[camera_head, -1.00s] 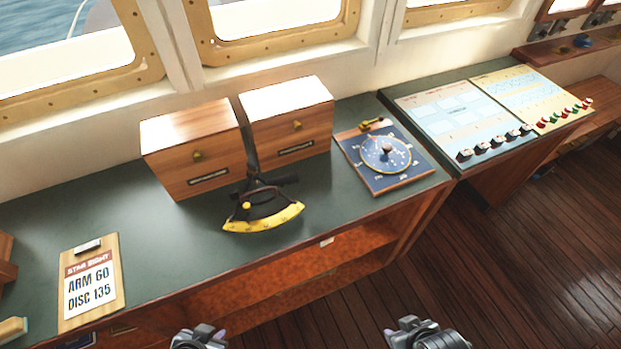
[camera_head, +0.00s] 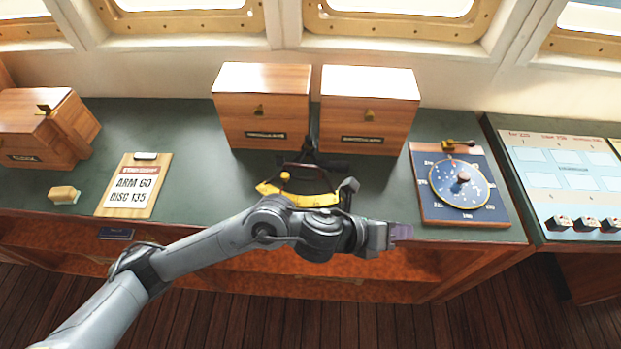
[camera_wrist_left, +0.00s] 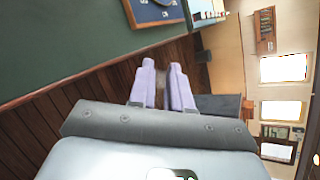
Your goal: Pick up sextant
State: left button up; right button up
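The sextant (camera_head: 284,198), a dark frame with a yellow curved scale, lies on the green counter in the camera_head view, in front of two wooden boxes. My left arm crosses the picture in front of it and hides part of its lower right side. My left gripper (camera_head: 401,232) is beyond the sextant's right end, near the counter's front edge, with its purple fingers pointing right. The left wrist view shows the two purple fingers (camera_wrist_left: 163,86) with a narrow gap and nothing between them. The sextant is not in the left wrist view. My right gripper is not in view.
Behind the sextant stand a left wooden box (camera_head: 262,105) and a right wooden box (camera_head: 368,112). A blue dial board (camera_head: 434,205) lies right of my gripper. A clipboard (camera_head: 134,185) and a wooden case (camera_head: 40,125) are at left. Bare counter (camera_head: 207,185) lies left of the sextant.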

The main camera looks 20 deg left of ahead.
pick_arm(q)
jog(key=w+a+m, duration=0.1)
jog(key=m, duration=0.2)
jog(key=w+a+f+m+g+y+b, duration=0.1)
jog(key=a+m, duration=0.1)
jog(key=m, duration=0.1)
jog(key=w+a+m+g, duration=0.1)
jog(key=w+m, duration=0.1)
jog(key=shift+a+f+m+y+b, duration=0.15)
jog(key=shift+a+m+y+b, duration=0.15)
jog(key=shift+m+b, duration=0.1)
jog(key=w+a+r+m+g+y+b, duration=0.1)
jog(key=w+a+m+y, duration=0.15)
jog(key=a, duration=0.35)
jog(key=m+g+y+b, duration=0.1)
jog(key=m+y+b, duration=0.1)
jog(key=m, duration=0.3)
send_near(308, 166)
jog(key=shift+n, duration=0.25)
jog(key=p+x, duration=0.2)
jog(key=x, duration=0.3)
jog(key=p+x, duration=0.1)
jog(key=x, duration=0.2)
jog(key=shift+w+d+f, duration=0.15)
jog(key=shift+f, duration=0.4)
grip_shut()
